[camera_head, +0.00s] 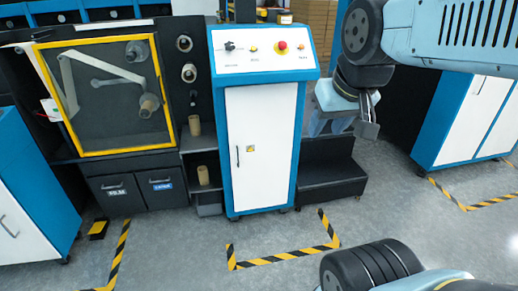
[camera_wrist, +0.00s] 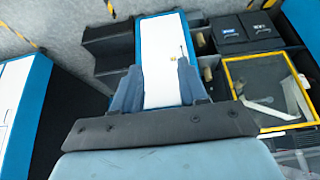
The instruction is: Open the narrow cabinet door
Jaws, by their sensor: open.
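The narrow cabinet (camera_head: 224,190) stands in the middle of the head view, blue-framed under a sloping control panel. Its white door (camera_head: 265,185) is shut, with a dark vertical handle (camera_head: 238,156) near the left edge and a small yellow label beside it. In the wrist view, which is turned over, the white door (camera_wrist: 160,78) lies between and beyond my fingers, with the handle (camera_wrist: 182,49) at upper right. My gripper (camera_head: 368,122) is open and empty, to the right of the cabinet and apart from it; its two fingers (camera_wrist: 160,78) also show in the wrist view.
A yellow-framed machine guard (camera_head: 76,152) and dark drawers (camera_head: 115,193) are left of the cabinet. A dark step (camera_head: 331,184) is at its right. Blue-white cabinets (camera_head: 20,212) stand at both sides. The floor in front, with striped tape (camera_head: 280,258), is clear.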

